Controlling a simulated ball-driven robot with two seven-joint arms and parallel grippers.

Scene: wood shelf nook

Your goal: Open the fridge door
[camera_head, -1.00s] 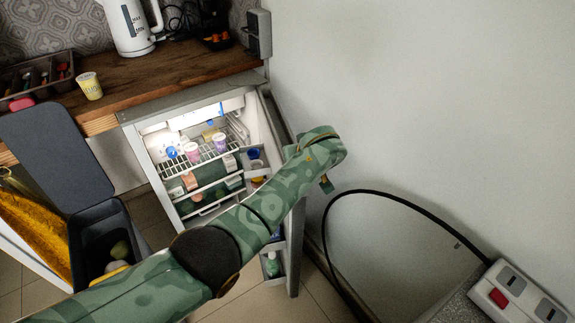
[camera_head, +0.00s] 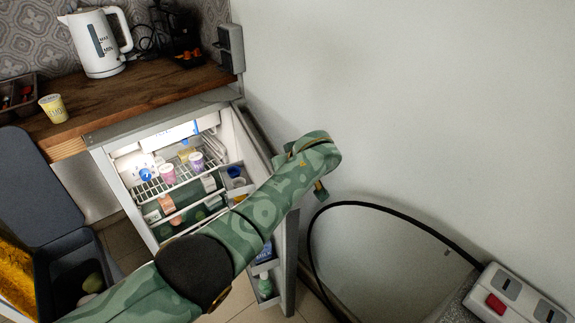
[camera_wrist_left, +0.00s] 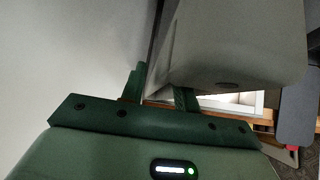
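The small fridge (camera_head: 98,150) stands under the wooden counter, lit inside, with shelves of cups and packs showing. Its grey door (camera_head: 291,250) is swung wide open to the right, towards the wall, with bottles in its inner racks. My left arm crosses in front of the door, and my left gripper (camera_head: 320,192) is at the door's outer, wall side. In the left wrist view the door (camera_wrist_left: 235,45) fills the upper right. The gripper's two green fingers (camera_wrist_left: 160,90) stand apart, one left of the door's edge, the other partly hidden by the door. My right gripper is not in view.
A kettle (camera_head: 97,45), a yellow cup (camera_head: 54,108) and a dark appliance (camera_head: 178,35) stand on the counter (camera_head: 130,95). An open dark bin (camera_head: 75,265) is at the left. A black cable (camera_head: 380,208) runs to a socket box (camera_head: 515,292) at the lower right.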

